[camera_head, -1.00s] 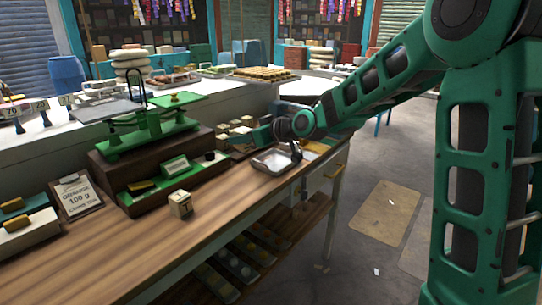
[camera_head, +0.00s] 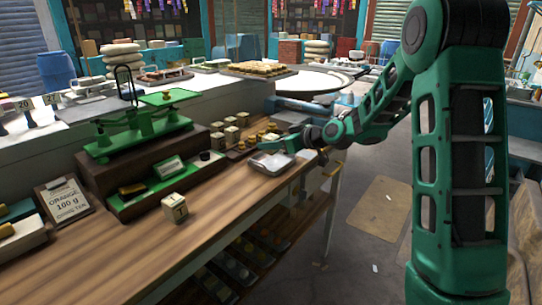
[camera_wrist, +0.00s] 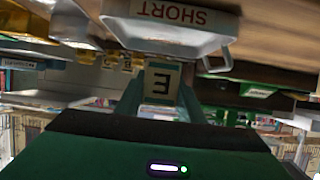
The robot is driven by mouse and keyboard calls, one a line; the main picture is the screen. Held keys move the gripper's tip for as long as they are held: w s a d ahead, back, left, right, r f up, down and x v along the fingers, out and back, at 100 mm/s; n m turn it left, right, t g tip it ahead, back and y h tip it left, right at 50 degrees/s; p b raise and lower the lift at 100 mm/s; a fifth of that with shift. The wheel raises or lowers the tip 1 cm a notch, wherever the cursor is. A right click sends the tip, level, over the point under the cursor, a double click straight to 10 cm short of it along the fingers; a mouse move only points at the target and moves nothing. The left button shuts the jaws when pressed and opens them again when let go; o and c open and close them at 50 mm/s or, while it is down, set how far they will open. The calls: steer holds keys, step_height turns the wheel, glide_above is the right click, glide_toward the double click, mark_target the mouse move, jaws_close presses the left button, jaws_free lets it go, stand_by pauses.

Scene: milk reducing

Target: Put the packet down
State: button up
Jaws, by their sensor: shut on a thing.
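My gripper (camera_wrist: 160,84) is shut on a cream packet (camera_wrist: 162,76) with a dark mark like an E or 3, seen between the fingers in the wrist view. A white metal tray labelled SHORT (camera_wrist: 175,37) lies just beyond it in that upside-down view. In the head view the tray (camera_head: 268,162) sits near the counter's right end. My gripper (camera_head: 290,144) is beside and above it; the held packet cannot be made out there. Whether the packet touches the tray is unclear. Another cream packet (camera_head: 175,208) marked T stands on the wooden counter (camera_head: 200,235).
A green balance scale (camera_head: 135,130) stands on a dark plinth at the left. Several cream packets (camera_head: 230,133) stand behind the tray, next to brass weights (camera_head: 262,138). The front counter is mostly clear.

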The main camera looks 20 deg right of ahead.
mark_target(271, 153)
steer(key=shift+d+f, duration=0.15)
steer(key=shift+f, duration=1.9)
steer(key=shift+f, duration=0.1)
steer(key=o, duration=1.2)
steer(key=shift+w, duration=0.1)
